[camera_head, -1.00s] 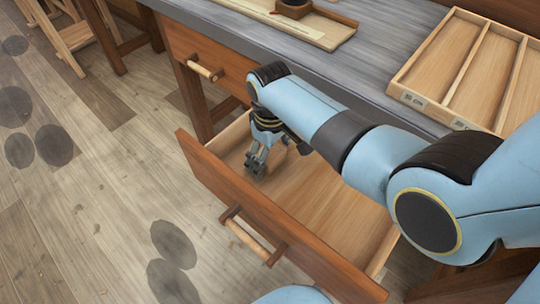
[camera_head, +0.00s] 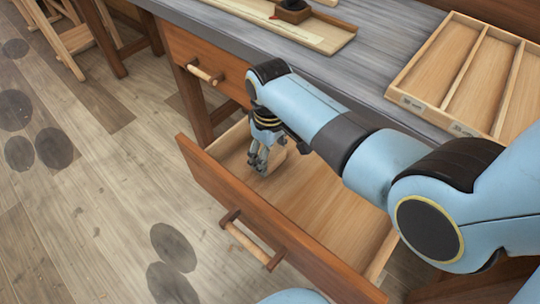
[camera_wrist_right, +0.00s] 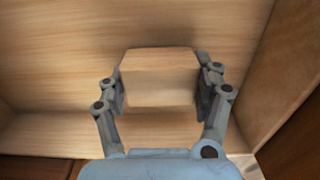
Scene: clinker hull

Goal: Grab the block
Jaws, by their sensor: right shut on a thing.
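The block (camera_wrist_right: 158,80) is a pale wooden piece, seen in the right wrist view between the two fingers of my right gripper (camera_wrist_right: 160,92). The fingers press on its left and right sides. In the head view my right gripper (camera_head: 260,161) reaches down into the open drawer (camera_head: 330,206), near its left end. There the block (camera_head: 277,160) shows only in part behind the fingers. I cannot tell whether it touches the drawer floor. My left gripper is not in view.
The drawer's front panel (camera_head: 255,215) with its bar handle (camera_head: 248,241) stands pulled out from the grey bench (camera_head: 350,80). A divided wooden tray (camera_head: 470,75) lies on the bench at right. A shut drawer (camera_head: 205,62) is at left.

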